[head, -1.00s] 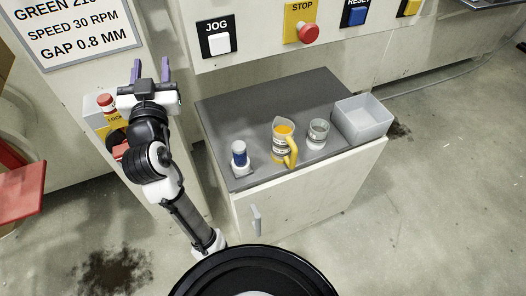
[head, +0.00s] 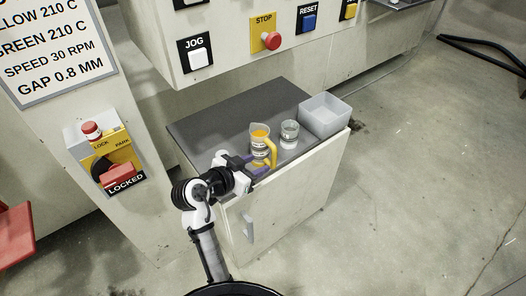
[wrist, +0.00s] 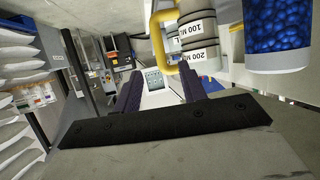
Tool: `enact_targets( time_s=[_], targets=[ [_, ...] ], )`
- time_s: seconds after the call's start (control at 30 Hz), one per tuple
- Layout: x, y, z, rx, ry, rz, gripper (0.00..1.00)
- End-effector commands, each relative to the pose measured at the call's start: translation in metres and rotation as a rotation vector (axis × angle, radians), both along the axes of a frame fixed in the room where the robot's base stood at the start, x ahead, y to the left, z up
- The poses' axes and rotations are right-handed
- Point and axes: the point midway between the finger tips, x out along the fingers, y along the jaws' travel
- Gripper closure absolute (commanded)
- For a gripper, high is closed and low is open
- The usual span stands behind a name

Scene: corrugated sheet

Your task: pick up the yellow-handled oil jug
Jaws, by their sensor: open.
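The oil jug (head: 259,143) stands upright on the grey cabinet top, with orange-yellow contents and a yellow handle (head: 272,153) facing the front right. My gripper (head: 254,164) is low at the cabinet's front edge, just in front of the jug, its purple fingers apart.
A container of blue beads (wrist: 278,28) is close beside the jug in the wrist view; in the head view my arm largely hides it. A clear glass beaker (head: 289,133) stands right of the jug, then a grey bin (head: 325,116). The rear left cabinet top (head: 225,118) is clear.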

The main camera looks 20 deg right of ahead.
Motion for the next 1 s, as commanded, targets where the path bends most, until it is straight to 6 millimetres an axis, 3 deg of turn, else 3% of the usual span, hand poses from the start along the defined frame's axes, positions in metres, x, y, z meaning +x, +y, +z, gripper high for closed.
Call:
enact_targets(
  time_s=[0.1, 0.37, 0.7, 1.0],
  targets=[
    [0.011, -0.019, -0.008, 0.0, 0.002, -0.001, 0.58],
    [0.022, -0.036, -0.017, 0.001, 0.0, 0.003, 0.58],
    [0.042, -0.073, -0.034, 0.0, 0.0, 0.001, 0.58],
    [0.045, -0.076, -0.037, 0.0, -0.002, 0.005, 0.58]
  ],
)
